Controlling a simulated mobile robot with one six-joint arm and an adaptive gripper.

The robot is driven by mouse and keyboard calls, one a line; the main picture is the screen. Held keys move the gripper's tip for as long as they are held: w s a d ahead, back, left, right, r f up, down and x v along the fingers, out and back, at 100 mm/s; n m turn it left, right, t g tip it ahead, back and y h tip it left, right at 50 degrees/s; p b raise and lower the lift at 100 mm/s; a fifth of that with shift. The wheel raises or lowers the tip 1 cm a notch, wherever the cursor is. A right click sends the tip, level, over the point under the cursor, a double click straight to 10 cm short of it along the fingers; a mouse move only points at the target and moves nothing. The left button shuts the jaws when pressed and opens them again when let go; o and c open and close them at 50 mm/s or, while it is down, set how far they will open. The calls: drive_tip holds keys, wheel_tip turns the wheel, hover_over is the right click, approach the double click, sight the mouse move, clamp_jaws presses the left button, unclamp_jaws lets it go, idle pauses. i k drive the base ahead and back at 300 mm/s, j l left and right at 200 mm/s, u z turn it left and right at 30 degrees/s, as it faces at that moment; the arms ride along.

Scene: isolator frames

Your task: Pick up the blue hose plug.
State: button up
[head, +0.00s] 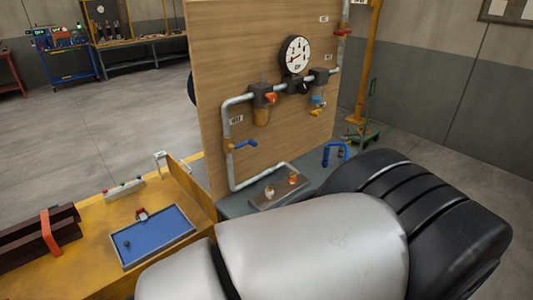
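No blue part can be told for certain as the hose plug. A small blue lever-like part (245,145) sits on the left vertical pipe of the wooden panel. A small blue part (317,101) hangs below the right-hand fitting, close to a yellow one. A blue bracket-shaped piece (335,153) stands at the right end of the grey ledge below the panel. My own arm, silver and black, fills the lower right foreground and may hide things behind it. My gripper is not in view.
The wooden panel (225,60) carries grey pipes and a round gauge (294,54). A blue tray (160,240) holding a small dark knob lies on the yellow bench (90,250). Open floor lies behind.

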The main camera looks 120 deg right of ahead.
sight(326, 149)
drive_tip(key=z, duration=0.55)
drive_tip(key=j+z, duration=0.1)
drive_tip(key=z, duration=2.15)
drive_tip(key=k+z, duration=0.1)
drive_tip(key=z, duration=1.55)
drive_tip(key=k+l, duration=0.05)
